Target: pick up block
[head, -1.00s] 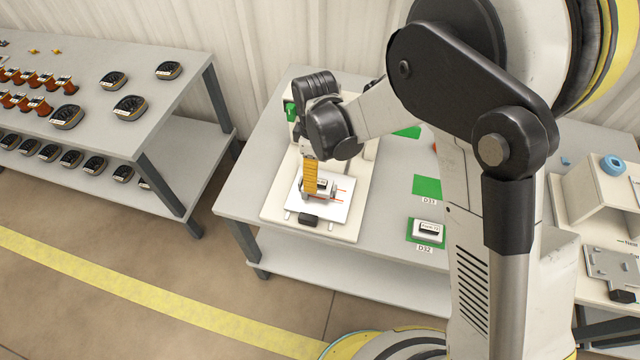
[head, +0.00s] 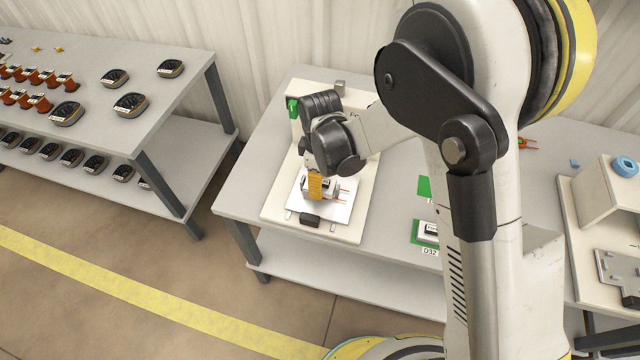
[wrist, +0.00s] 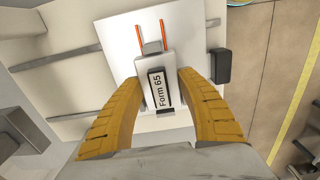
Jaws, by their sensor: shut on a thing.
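The block is a pale grey piece with a dark-edged label reading "Form 65" and two orange-red wires at one end. It shows in the wrist view (wrist: 158,88) between the two yellow fingers of my gripper (wrist: 156,90). In the head view my gripper (head: 316,188) points down at the white plate (head: 338,212) on the fixture, shut on the block (head: 331,186). The fingers hide part of the block in the head view. I cannot tell whether the block touches the plate.
The plate lies on a cream fixture board (head: 270,211) on a grey table (head: 237,200). A small black piece (head: 310,220) is at the plate's front edge. A similar block (head: 429,229) sits on a green pad marked D32. A parts table (head: 150,90) stands left.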

